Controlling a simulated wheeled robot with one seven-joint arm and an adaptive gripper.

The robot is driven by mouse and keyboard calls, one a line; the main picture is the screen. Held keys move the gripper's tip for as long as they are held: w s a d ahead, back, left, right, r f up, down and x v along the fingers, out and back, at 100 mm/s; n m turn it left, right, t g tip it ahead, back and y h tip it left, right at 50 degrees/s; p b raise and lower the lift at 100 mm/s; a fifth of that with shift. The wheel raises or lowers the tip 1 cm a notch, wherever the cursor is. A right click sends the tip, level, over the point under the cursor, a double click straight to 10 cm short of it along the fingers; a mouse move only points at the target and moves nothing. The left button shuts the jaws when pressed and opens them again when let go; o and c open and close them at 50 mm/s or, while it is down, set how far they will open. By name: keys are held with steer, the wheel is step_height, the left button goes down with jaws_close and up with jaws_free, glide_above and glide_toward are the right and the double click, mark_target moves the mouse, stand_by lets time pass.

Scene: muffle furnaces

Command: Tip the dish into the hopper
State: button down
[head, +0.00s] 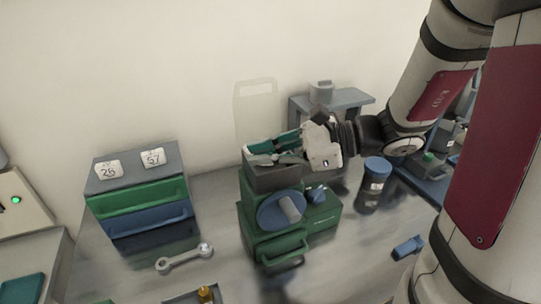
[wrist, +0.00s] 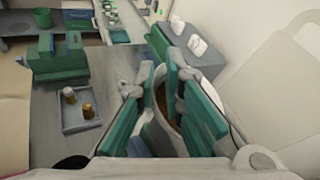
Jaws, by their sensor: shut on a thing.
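My gripper (head: 272,148) has green finger pads and reaches in from the right, just above the green machine (head: 262,222). The machine's dark grey hopper (head: 272,179) is on top of it, directly under the fingers. In the wrist view my gripper (wrist: 176,90) is shut on a pale, round-rimmed dish (wrist: 159,80). Brown material shows inside the dish between the fingers. In the head view the fingers largely hide the dish, and I cannot tell its exact tilt or whether it touches the hopper.
A drawer unit (head: 142,203) with two numbered white pieces stands left. A wrench (head: 184,259) and a small tray (wrist: 84,121) with brown-topped vials lie in front. A blue-lidded jar (head: 374,183) stands close right of the machine. A grey-blue stand (head: 345,101) is behind.

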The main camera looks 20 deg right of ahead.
steer(key=shift+w+d+r+m+p, duration=0.15)
steer(key=shift+r+m+p, duration=0.5)
steer(key=shift+p, duration=0.4)
steer(key=shift+r+m+y+p, duration=0.25)
steer(key=shift+y+p, duration=0.05)
steer(key=shift+p, duration=0.2)
steer(key=shift+w+r+g, duration=0.1)
steer(key=shift+w+g, duration=0.05)
steer(key=shift+g, duration=0.15)
steer(key=shift+d+r+m+p, duration=0.1)
steer(key=shift+m+p, duration=0.2)
steer(key=shift+p, duration=0.1)
steer(key=shift+w+d+r+m+y+p, duration=0.15)
steer(key=shift+w+r+m+y+p, duration=0.2)
steer(key=shift+m+p, duration=0.2)
steer(key=shift+r, duration=0.1)
steer(key=shift+w+d+r+m+g+p, duration=0.1)
steer(key=shift+d+r+m+g+p, duration=0.1)
steer(key=shift+m+g+p, duration=0.2)
steer(key=shift+w+r+m+y, duration=0.15)
steer(key=shift+w+m+y, duration=0.05)
steer(key=shift+m+y, duration=0.05)
